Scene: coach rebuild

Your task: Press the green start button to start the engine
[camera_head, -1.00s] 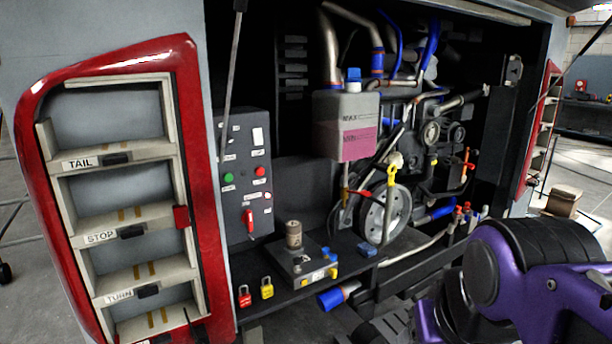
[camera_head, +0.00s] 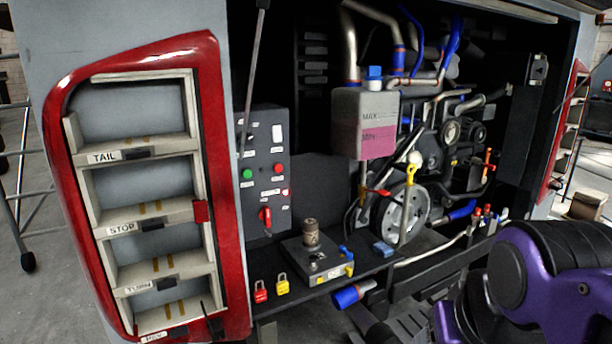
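The green start button (camera_head: 247,174) is a small round button on the dark grey control panel (camera_head: 262,147) inside the open engine bay, left of the engine. A red button (camera_head: 278,168) sits to its right on the same panel, and a red switch handle (camera_head: 265,216) is below. Nothing covers the green button. My purple and black arm shows at the lower right, well away from the panel. My gripper's fingers are not in view.
A red-framed lamp housing (camera_head: 229,245) stands left of the panel. A thin strut (camera_head: 251,75) passes in front of the panel's upper left. The coolant tank (camera_head: 364,122) is to the right.

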